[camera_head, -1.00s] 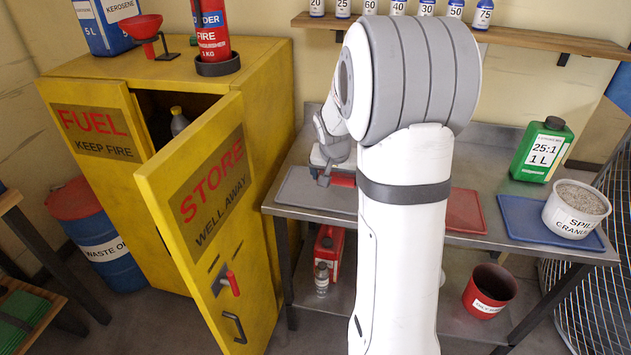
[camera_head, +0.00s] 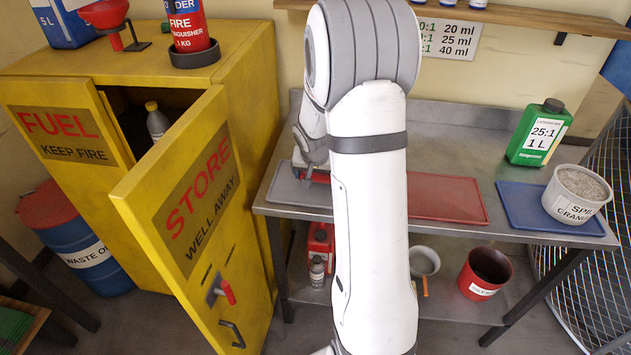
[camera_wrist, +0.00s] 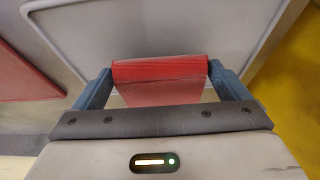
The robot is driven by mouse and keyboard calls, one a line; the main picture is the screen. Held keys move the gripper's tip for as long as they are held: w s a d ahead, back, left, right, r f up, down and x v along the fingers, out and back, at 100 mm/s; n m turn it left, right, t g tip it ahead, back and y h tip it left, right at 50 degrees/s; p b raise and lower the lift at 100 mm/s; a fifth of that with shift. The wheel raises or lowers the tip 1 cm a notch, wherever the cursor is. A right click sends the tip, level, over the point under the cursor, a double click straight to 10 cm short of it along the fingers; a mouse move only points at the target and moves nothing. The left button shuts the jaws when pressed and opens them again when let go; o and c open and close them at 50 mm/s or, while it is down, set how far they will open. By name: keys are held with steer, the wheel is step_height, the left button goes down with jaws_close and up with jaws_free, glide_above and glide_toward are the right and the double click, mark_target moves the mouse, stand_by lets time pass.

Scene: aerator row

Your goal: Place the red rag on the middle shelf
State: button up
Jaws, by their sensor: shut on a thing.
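My gripper (camera_wrist: 160,74) is shut on the red rag (camera_wrist: 160,70), which lies between the two blue-grey fingers in the wrist view. In the head view my arm hides most of the gripper, and only a little red shows beside it. They are over the grey tray (camera_head: 285,188) at the left end of the metal bench; the gap between rag and tray is hard to judge. The yellow cabinet (camera_head: 235,75) stands to the left, its door (camera_head: 180,205) part open. A grey bottle (camera_head: 157,124) shows in the dark opening; the cabinet's shelves are mostly hidden.
The open door juts out left of the bench. A red tray (camera_head: 447,199) and a blue tray (camera_head: 520,205) lie on the bench, with a green jug (camera_head: 540,135) and a white tub (camera_head: 575,198) at right. A red bucket (camera_head: 485,275) stands on the lower shelf.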

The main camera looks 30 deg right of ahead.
mark_target(317, 179)
steer(key=shift+f, duration=1.4)
steer(key=shift+f, duration=0.1)
steer(key=shift+f+b, duration=0.15)
steer(key=shift+b, duration=0.25)
steer(key=o, duration=0.6)
